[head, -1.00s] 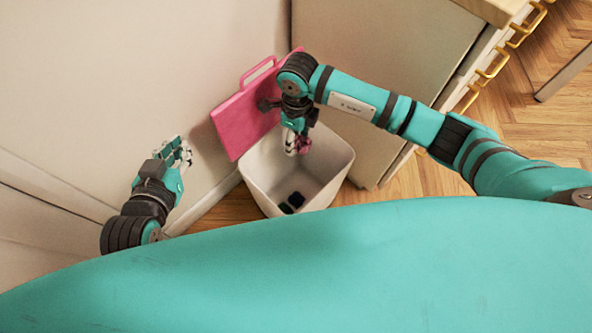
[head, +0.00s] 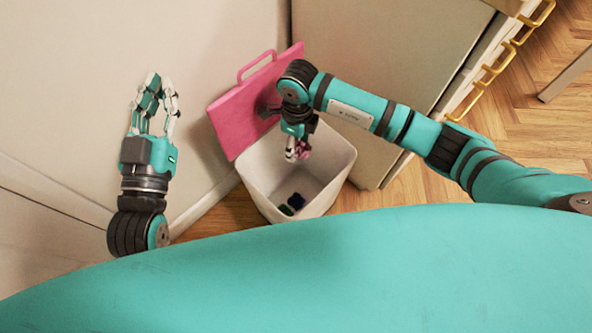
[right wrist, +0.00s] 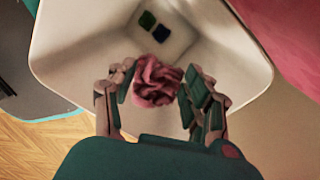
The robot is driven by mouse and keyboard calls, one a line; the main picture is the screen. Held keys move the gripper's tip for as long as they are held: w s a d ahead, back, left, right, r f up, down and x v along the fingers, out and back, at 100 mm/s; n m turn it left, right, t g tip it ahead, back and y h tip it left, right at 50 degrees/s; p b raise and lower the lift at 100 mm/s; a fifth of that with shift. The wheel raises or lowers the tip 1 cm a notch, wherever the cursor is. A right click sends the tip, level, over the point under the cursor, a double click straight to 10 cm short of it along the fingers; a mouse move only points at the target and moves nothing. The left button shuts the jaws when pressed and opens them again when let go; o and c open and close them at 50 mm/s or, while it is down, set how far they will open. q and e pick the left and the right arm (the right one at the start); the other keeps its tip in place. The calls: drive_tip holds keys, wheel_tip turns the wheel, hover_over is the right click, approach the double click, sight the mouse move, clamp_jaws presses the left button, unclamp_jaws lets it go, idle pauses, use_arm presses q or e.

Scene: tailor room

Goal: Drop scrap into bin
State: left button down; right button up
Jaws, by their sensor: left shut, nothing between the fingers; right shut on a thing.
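My right gripper (head: 297,150) is over the white bin (head: 335,171), pointing down into it. It is shut on a crumpled pink scrap (right wrist: 157,80), which also shows at the fingertips in the head view (head: 304,150). In the right wrist view the bin's inner wall (right wrist: 85,50) surrounds the scrap from behind. A green scrap (right wrist: 147,20) and a dark blue scrap (right wrist: 161,33) lie on the bin's floor. My left gripper (head: 154,82) is shut and empty, left of the bin in front of the wall.
A pink board with a handle (head: 233,120) leans upright behind the bin, close to my right wrist. A cabinet with yellow handles (head: 420,50) stands to the right. A pale wall (head: 60,100) bounds the left. Open wooden floor (head: 420,185) shows at the right.

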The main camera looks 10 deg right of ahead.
drive_tip(key=o, duration=0.7)
drive_tip(key=shift+r, duration=0.1)
drive_tip(key=r, duration=1.1)
drive_tip(key=shift+w+d+r, duration=0.25)
drive_tip(key=shift+w+r, duration=0.1)
drive_tip(key=shift+r, duration=0.05)
